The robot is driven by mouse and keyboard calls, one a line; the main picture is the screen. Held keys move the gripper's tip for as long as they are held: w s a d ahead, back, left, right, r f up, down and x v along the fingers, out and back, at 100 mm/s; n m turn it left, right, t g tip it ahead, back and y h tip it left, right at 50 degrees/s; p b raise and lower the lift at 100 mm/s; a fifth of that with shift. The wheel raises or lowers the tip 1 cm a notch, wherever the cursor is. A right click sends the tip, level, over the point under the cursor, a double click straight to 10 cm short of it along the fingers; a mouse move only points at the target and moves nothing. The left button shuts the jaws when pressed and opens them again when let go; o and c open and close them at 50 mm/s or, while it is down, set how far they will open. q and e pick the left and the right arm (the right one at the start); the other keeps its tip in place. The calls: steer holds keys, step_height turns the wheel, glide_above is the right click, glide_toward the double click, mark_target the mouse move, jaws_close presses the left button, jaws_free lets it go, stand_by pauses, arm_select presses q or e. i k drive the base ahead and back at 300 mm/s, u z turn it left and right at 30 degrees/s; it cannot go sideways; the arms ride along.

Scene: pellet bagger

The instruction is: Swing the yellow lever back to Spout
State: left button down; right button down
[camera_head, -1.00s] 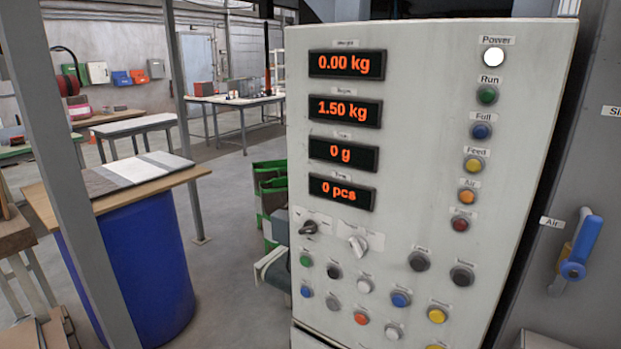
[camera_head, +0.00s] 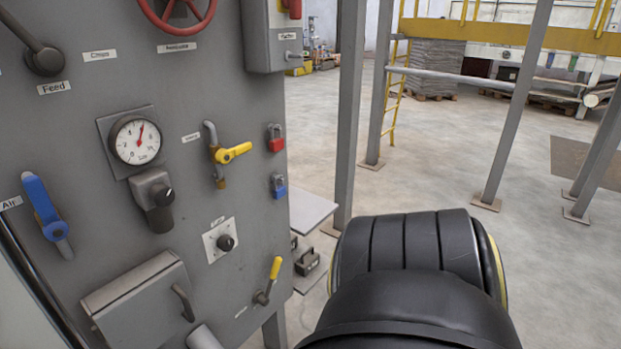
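Two yellow-handled levers show on the grey panel (camera_head: 95,85). The upper one is a yellow valve handle (camera_head: 234,152) on a bent pipe, lying nearly level and pointing right, with a small unreadable label at its left. The lower one is a lever with a yellow grip (camera_head: 275,268), tilted up and to the right from its pivot near the panel's lower right. I cannot read the word Spout beside either. Neither of my grippers is in view. A large black rounded arm link of mine fills the lower right, apart from both levers in the picture.
Around the levers are a pressure gauge (camera_head: 135,140), a blue Air handle (camera_head: 42,205), a red handwheel (camera_head: 178,10), a black knob (camera_head: 225,242), a red padlock (camera_head: 275,138) and a blue padlock (camera_head: 278,186). A grey post (camera_head: 349,110) stands right of the panel. Open floor lies beyond.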

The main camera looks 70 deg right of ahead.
mark_target(271, 281)
steer(key=z, duration=2.6)
steer(key=k, duration=0.6)
steer(key=z, duration=1.15)
steer(key=i, duration=1.75)
steer(key=u, duration=1.1)
steer(key=i, duration=0.75)
steer(key=u, duration=0.9)
